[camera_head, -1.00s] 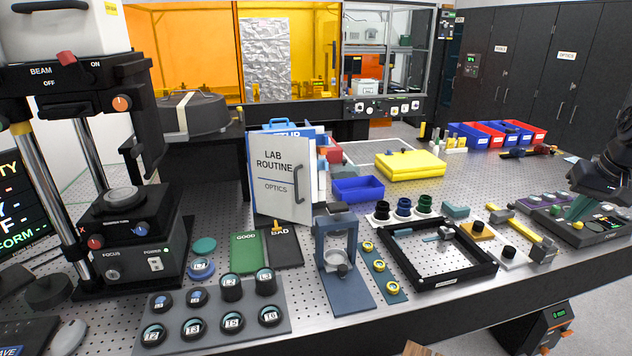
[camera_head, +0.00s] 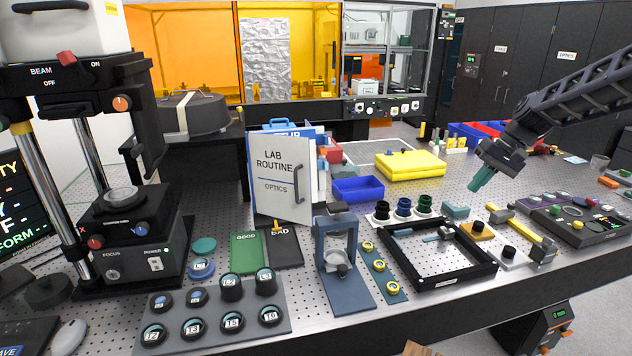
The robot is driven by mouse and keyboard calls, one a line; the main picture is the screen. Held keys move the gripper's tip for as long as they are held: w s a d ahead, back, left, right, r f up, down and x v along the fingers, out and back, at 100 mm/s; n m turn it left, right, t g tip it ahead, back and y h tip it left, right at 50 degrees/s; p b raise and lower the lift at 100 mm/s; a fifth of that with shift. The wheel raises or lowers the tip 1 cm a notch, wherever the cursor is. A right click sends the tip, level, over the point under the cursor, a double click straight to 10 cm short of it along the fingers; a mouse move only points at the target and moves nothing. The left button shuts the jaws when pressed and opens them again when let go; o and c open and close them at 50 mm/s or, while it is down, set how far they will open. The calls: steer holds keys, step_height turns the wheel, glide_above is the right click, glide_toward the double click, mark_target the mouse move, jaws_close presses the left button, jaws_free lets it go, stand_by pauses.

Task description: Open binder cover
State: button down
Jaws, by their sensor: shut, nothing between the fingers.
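The binder (camera_head: 284,205) stands upright in the middle of the table, its pale cover facing me and labelled "LAB ROUTINE OPTICS". A dark handle (camera_head: 298,183) runs down the right side of the cover. The cover looks closed. My gripper (camera_head: 474,188), with teal fingers, hangs in the air at the right, well apart from the binder and pointing down and left. It is shut and empty.
A blue folder stands behind the binder. A blue bin (camera_head: 357,189) and a yellow case (camera_head: 410,165) lie between the binder and my gripper. A blue stand (camera_head: 341,260) rises in front of the binder. A black frame (camera_head: 495,262) lies at front right.

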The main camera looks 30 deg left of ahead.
steer(key=w+a+f+n+g+y, duration=0.1)
steer(key=a+f+g+y, duration=0.25)
steer(key=a, duration=0.95)
steer(key=w+a+f+n+g+y, duration=0.15)
steer(key=a+g, duration=0.25)
steer(key=a, duration=0.8)
steer(key=w+a+f+g+y, duration=0.2)
steer(key=a+f+g+y, duration=0.15)
steer(key=a, duration=0.95)
glide_toward(303, 182)
steer(key=s+a, duration=0.2)
steer(key=a, duration=0.3)
steer(key=shift+s+d+r+h, duration=0.2)
steer(key=shift+s+h, duration=0.25)
steer(key=shift+s, duration=0.3)
steer(key=s+m+t+y, duration=0.1)
steer(key=s+t, duration=0.1)
steer(key=s, duration=0.7)
steer(key=shift+a+r, duration=0.25)
steer(key=shift+r, duration=0.2)
steer(key=shift+s, duration=0.1)
